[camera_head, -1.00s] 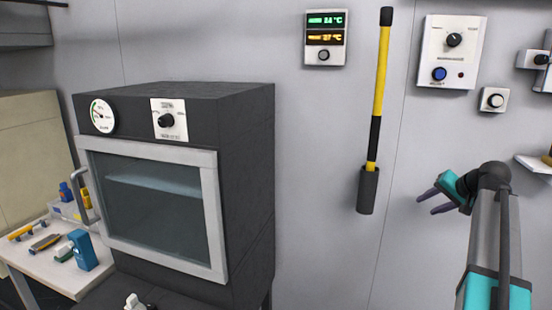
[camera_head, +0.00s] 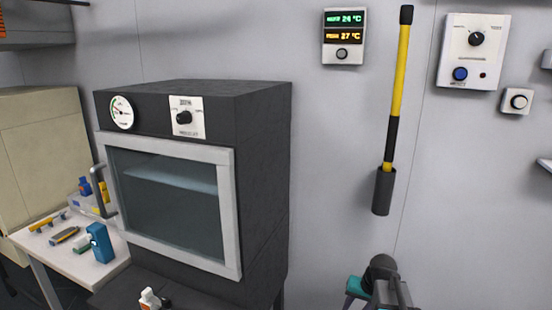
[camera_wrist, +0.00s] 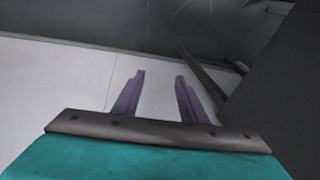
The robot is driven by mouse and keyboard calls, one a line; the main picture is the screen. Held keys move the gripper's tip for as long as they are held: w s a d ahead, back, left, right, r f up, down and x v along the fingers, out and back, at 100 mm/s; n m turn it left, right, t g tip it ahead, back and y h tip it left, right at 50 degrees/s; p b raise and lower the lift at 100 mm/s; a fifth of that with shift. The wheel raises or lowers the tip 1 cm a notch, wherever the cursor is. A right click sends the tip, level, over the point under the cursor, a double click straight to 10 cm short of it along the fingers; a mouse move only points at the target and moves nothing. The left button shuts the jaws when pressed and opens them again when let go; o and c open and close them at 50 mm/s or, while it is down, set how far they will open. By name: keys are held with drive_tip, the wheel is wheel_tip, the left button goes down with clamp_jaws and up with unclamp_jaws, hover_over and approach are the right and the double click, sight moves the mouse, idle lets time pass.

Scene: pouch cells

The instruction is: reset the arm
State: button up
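My gripper shows in the wrist view (camera_wrist: 158,92) with its two purple fingers apart and nothing between them. The arm is low, in front of the grey wall and below the black holder of the yellow pole. It appears to touch nothing.
A dark oven (camera_head: 262,170) with a shut glass door stands at left centre. A yellow pole (camera_head: 399,70), a temperature display (camera_head: 344,36) and a control panel (camera_head: 470,52) are on the wall.

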drive_tip(key=s+a+f+n+g+h, duration=0.2)
drive_tip(key=s+a+f+n+g, duration=0.1)
drive_tip(key=s+a+f, duration=0.85)
drive_tip(key=s+d+f+g, duration=0.1)
drive_tip(key=s+f+g, duration=0.1)
drive_tip(key=s+f, duration=0.7)
drive_tip(key=s+f+g, duration=0.3)
drive_tip(key=s+f, duration=0.6)
drive_tip(key=s, duration=0.8)
drive_tip(key=shift+s+d+f, duration=0.3)
drive_tip(key=shift+d+f, duration=0.05)
drive_tip(key=shift+d, duration=0.05)
